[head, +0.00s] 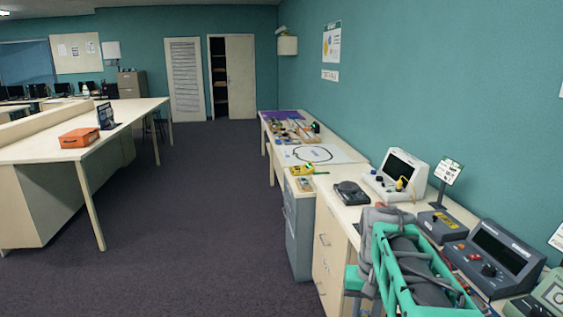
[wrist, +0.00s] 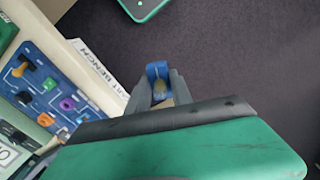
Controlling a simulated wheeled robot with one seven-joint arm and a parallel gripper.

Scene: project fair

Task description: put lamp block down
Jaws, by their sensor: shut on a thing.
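The lamp block (wrist: 157,71) shows in the wrist view as a small blue block with a yellowish, rounded part on it. My gripper (wrist: 158,88) has its dark fingers shut on it, one on each side. Behind the block the wrist view shows dark carpet, so it is held out past the bench edge, not over the bench top. In the head view my green and grey arm fills the lower right, and I cannot make out the lamp block there.
In the wrist view, a blue board (wrist: 38,86) with several coloured parts lies at left, beside a lettered white bench edge (wrist: 97,72). In the head view, instruments (head: 495,255) crowd the right bench near my arm. Carpeted floor (head: 200,220) is clear between the benches.

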